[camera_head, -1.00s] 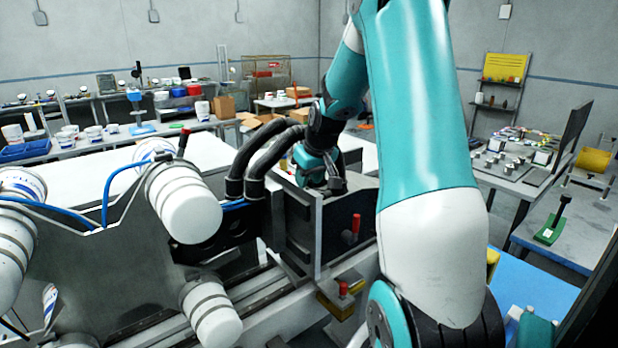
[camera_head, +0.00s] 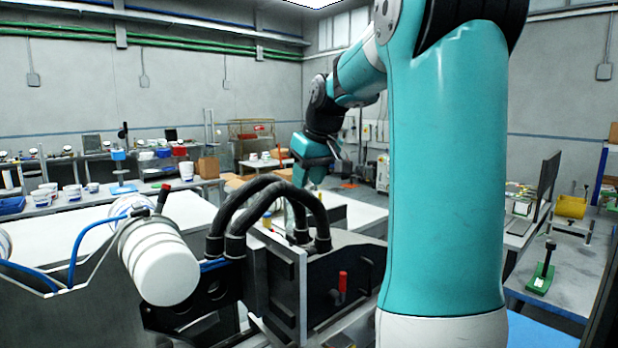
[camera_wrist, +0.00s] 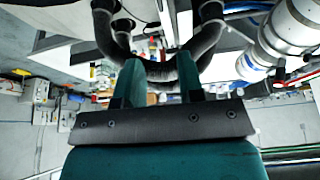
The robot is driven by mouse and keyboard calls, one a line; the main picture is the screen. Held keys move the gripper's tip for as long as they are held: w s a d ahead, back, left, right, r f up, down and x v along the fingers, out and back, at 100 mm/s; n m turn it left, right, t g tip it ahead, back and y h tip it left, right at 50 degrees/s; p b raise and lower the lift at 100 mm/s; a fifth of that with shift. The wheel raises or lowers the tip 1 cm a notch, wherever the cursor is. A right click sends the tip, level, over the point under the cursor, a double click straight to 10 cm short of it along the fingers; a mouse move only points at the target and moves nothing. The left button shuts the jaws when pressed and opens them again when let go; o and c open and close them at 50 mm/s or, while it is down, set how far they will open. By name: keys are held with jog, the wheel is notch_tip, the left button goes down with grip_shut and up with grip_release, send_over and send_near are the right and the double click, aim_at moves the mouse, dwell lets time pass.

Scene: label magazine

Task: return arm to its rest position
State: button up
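My gripper (camera_head: 308,180) is raised in the head view, beyond the black looped hoses of the machine and apart from them. In the wrist view my gripper (camera_wrist: 160,68) shows two teal fingers standing apart with nothing held between them. The hoses (camera_wrist: 153,70) show behind the fingers there. My teal and white arm fills the right middle of the head view, bent at the top toward the back of the room. The exact fingertips are small and partly hard to make out in the head view.
The machine's dark housing (camera_head: 345,270) with a red handle (camera_head: 342,287) stands below my arm. A long bench (camera_head: 100,205) with tubs runs behind. A green-based stand (camera_head: 541,275) is at the right. Open air surrounds the gripper.

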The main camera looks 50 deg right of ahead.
jog(key=shift+s+r, duration=0.15)
jog(key=shift+r, duration=0.2)
dwell(0.3)
jog(key=a+f+n+g+y+b, duration=0.1)
jog(key=a+f+n+y, duration=0.2)
jog(key=a, duration=0.9)
jog(key=a+f+n+y+b, duration=0.15)
jog(key=a+f, duration=0.35)
jog(key=a, duration=0.6)
jog(key=s+a+f+n+g, duration=0.1)
jog(key=s+a+f+n, duration=0.1)
jog(key=s+a+f, duration=0.2)
jog(key=s+a+f+n+g+y, duration=0.1)
jog(key=s+a+f+n+g, duration=0.1)
jog(key=s+a, duration=0.8)
notch_tip(320, 180, down, 2)
jog(key=a+n, duration=0.1)
jog(key=a, duration=0.2)
jog(key=shift+s+n+b, duration=0.2)
jog(key=shift+n+b, duration=0.15)
